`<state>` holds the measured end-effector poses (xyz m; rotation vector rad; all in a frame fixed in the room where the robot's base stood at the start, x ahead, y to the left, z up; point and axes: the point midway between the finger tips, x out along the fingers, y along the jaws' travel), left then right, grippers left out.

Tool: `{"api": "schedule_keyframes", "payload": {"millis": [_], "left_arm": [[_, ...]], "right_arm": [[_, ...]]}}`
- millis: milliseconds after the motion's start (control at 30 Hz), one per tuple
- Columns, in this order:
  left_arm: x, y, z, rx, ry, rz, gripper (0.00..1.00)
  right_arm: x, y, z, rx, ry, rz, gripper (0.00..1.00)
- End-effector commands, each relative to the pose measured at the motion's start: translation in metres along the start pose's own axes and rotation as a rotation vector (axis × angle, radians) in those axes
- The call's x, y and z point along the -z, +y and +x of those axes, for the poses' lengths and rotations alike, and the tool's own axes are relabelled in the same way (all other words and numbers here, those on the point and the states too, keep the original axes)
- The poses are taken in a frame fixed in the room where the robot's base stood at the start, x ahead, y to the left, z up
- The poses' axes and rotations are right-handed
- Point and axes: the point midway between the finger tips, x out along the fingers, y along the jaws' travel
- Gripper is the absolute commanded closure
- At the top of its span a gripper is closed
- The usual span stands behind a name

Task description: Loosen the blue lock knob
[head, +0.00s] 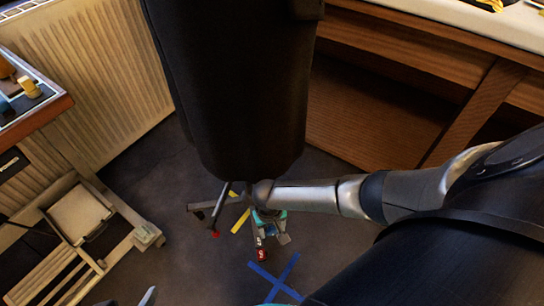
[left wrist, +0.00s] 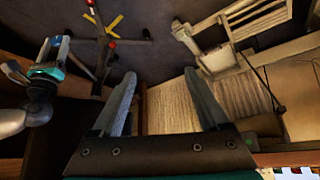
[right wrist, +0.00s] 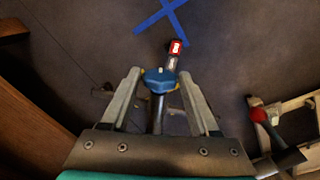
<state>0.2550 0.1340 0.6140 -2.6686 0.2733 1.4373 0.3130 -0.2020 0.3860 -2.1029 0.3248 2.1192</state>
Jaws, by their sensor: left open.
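The blue lock knob (right wrist: 159,81) sits on a dark pole in the right wrist view, between the two fingertips of my right gripper (right wrist: 160,76). The fingers lie on either side of it and appear to touch it. In the head view my right gripper (head: 270,226) is low in the middle, over the stand's legs, and the knob cannot be made out there. My left gripper (left wrist: 160,85) is open and empty, with its fingers wide apart. Only a fingertip of it shows at the bottom of the head view (head: 148,297).
A large dark hanging shape (head: 235,90) fills the top middle. A wooden folding chair (head: 80,215) stands at left, below a small table (head: 50,105). A wooden counter (head: 400,40) is at right. Blue tape (head: 276,272) crosses on the open floor.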

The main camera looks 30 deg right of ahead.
Motion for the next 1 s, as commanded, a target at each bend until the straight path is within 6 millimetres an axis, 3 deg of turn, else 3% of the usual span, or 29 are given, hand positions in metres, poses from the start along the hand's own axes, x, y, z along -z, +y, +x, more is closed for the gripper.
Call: {"api": "schedule_keyframes", "payload": {"millis": [67,500,800,1000], "left_arm": [[0.000,0.000,0.000,0.000,0.000,0.000,0.22],[0.000,0.000,0.000,0.001,0.000,0.000,0.22],[-0.003,-0.002,-0.002,0.004,-0.024,0.000,0.22],[-0.011,-0.011,-0.015,0.031,-0.111,-0.011,0.22]], "right_arm": [[0.000,0.000,0.000,0.000,0.000,0.000,0.49],[0.000,0.000,0.000,0.000,0.000,0.000,0.98],[0.000,-0.001,0.000,-0.010,0.000,-0.001,1.00],[-0.001,-0.002,-0.001,-0.047,-0.002,0.001,1.00]]}}
